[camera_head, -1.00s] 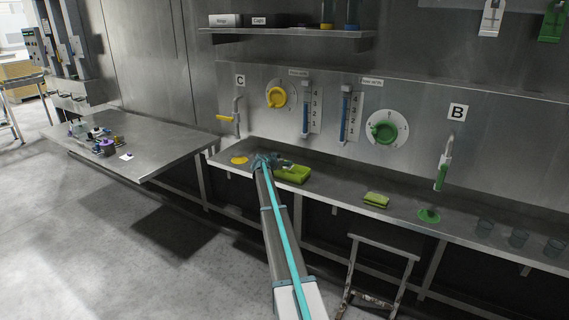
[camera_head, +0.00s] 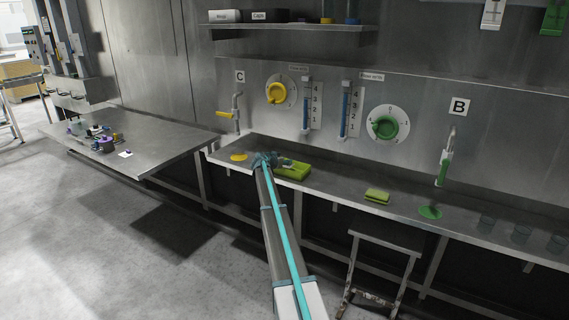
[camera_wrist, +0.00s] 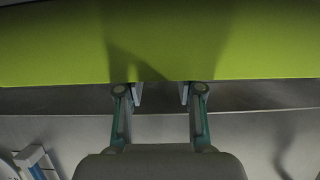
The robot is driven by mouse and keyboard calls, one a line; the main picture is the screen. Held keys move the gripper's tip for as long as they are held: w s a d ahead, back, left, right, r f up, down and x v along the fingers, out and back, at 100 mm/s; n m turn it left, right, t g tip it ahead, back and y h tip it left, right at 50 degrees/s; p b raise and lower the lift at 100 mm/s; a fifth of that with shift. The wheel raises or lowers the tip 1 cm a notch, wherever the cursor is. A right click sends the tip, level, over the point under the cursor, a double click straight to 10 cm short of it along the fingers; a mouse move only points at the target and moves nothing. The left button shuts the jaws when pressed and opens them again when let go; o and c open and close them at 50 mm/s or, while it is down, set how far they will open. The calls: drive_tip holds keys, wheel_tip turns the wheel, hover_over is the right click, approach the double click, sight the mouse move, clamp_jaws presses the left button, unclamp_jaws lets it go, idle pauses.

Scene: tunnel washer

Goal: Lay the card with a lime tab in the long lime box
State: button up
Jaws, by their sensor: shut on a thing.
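A lime box (camera_head: 294,173) lies on the bench along the wall. In the wrist view a broad lime surface (camera_wrist: 225,40), which looks like this box up close, fills the top. My gripper (camera_head: 284,162) is at the box's left end in the head view. In the wrist view my gripper (camera_wrist: 158,94) has its two fingertips apart at the lower edge of the lime surface. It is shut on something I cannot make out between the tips. I cannot pick out a card with a lime tab. A second, smaller lime object (camera_head: 377,196) lies further right on the bench.
A yellow disc (camera_head: 239,157) and a green disc (camera_head: 430,212) lie on the bench. Several glasses (camera_head: 520,234) stand at the right. A side table (camera_head: 165,146) holds small items and a white card (camera_head: 125,154). A stool (camera_head: 385,240) stands before the bench.

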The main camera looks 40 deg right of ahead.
drive_tip(key=o, duration=0.9)
drive_tip(key=shift+c, duration=0.2)
drive_tip(key=shift+r, duration=0.2)
